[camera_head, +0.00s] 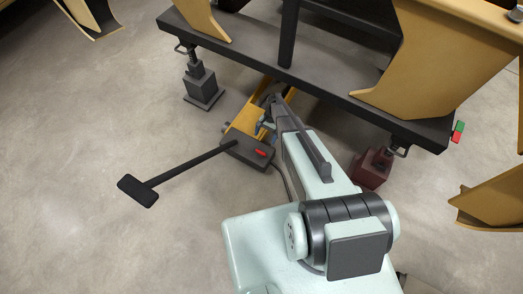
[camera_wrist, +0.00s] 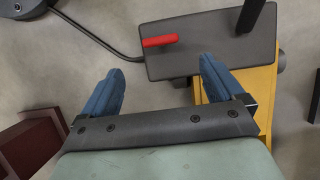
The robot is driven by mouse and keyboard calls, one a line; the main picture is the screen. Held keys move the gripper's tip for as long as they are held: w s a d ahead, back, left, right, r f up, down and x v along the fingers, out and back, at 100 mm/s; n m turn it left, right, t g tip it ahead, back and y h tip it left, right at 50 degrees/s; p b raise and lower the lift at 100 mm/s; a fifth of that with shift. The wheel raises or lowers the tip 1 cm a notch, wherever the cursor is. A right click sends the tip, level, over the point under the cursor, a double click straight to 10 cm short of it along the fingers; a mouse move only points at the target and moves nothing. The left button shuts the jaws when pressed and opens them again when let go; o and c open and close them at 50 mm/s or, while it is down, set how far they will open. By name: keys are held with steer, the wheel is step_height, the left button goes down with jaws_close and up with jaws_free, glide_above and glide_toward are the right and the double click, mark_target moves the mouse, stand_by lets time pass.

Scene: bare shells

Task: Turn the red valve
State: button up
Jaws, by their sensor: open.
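The red valve (camera_head: 261,153) is a small red bar on top of a dark grey box (camera_head: 241,150) at the end of a yellow jack body (camera_head: 247,118). In the wrist view the red valve (camera_wrist: 160,41) lies level, above the gap between my fingertips. My gripper (camera_wrist: 158,72) is open and empty, with two blue fingers pointing toward the box. The fingertips are apart from the valve, one to its left and one to its right. In the head view my gripper (camera_head: 266,127) is mostly hidden by my arm, beside the jack.
A black handle (camera_head: 166,180) sticks out from the box to the left. A dark frame beam (camera_head: 300,76) with yellow panels spans the back. A grey stand (camera_head: 202,84) and a dark red stand (camera_head: 371,168) are under it. Open floor lies left. A cable (camera_wrist: 100,38) runs to the box.

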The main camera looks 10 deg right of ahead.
mark_target(261, 155)
steer(key=x, duration=1.1)
steer(key=shift+c, duration=0.4)
steer(key=c, duration=1)
steer(key=shift+o, duration=0.2)
